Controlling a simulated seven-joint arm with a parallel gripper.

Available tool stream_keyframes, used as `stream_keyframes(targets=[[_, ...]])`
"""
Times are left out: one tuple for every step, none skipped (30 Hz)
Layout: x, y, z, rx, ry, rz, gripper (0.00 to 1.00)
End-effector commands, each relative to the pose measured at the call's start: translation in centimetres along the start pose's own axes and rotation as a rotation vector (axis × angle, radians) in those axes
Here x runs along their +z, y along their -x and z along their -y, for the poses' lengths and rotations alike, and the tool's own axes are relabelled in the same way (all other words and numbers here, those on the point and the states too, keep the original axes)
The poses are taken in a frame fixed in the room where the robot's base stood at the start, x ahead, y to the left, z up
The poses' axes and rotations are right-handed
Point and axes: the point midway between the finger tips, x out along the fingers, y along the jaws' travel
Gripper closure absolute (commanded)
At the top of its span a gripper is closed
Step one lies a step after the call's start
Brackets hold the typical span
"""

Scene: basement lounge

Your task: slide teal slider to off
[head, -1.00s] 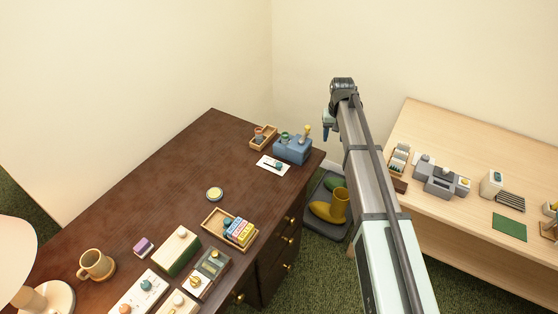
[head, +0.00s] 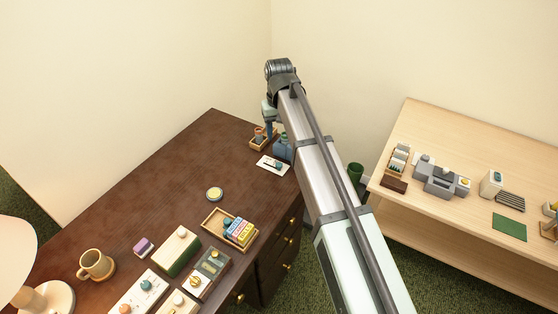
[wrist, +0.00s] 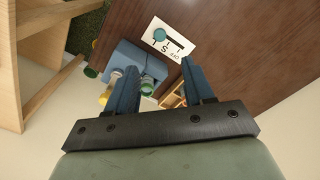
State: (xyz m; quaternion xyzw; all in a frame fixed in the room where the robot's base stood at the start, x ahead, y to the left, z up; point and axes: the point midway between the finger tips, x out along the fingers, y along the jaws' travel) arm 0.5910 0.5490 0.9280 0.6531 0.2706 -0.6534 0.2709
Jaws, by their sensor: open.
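The teal slider (head: 278,166) is a small round teal knob on a white plate (head: 263,163) near the far right corner of the dark desk. In the wrist view the teal knob (wrist: 160,35) sits at one end of a dark slot, and the white plate (wrist: 152,24) has dark lettering partly readable as "OFF". My gripper (head: 268,126) is open and empty, pointing down above the desk's far corner, beyond the plate. In the wrist view my gripper (wrist: 158,66) has its two blue fingers apart, with the plate ahead of them.
A blue box (head: 282,149) with knobs stands beside the plate, partly hidden by my arm; it also shows in the wrist view (wrist: 140,60) close to the left finger. A wooden tray (head: 257,147) with small pots is behind. The desk middle is mostly clear.

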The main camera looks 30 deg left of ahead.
Motion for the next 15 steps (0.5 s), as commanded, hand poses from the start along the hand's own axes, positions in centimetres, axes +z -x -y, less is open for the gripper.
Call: stream_keyframes(targets=[[0.1, -0.4, 0.1, 0.0, 0.001, 0.001, 0.48], [0.1, -0.6, 0.0, 0.0, 0.001, 0.001, 0.48], [0.0, -1.1, 0.0, 0.0, 0.001, 0.001, 0.48], [0.0, -1.4, 0.0, 0.0, 0.001, 0.001, 0.48], [0.0, -1.9, 0.0, 0.0, 0.0, 0.001, 0.48], [0.1, -2.5, 0.0, 0.0, 0.0, 0.002, 0.48], [0.1, -3.0, 0.0, 0.0, 0.0, 0.002, 0.48], [0.1, -3.5, 0.0, 0.0, 0.0, 0.002, 0.48], [0.0, -4.2, 0.0, 0.0, 0.0, 0.001, 0.48], [0.0, -4.7, 0.0, 0.0, 0.0, 0.002, 0.48], [0.1, -5.2, 0.0, 0.0, 0.0, 0.002, 0.48], [0.1, -5.8, 0.0, 0.0, 0.0, 0.002, 0.48], [0.0, -6.3, 0.0, 0.0, 0.0, 0.001, 0.48], [0.0, -6.8, 0.0, 0.0, 0.0, 0.001, 0.48], [0.0, -7.5, 0.0, 0.0, 0.0, 0.002, 0.48]])
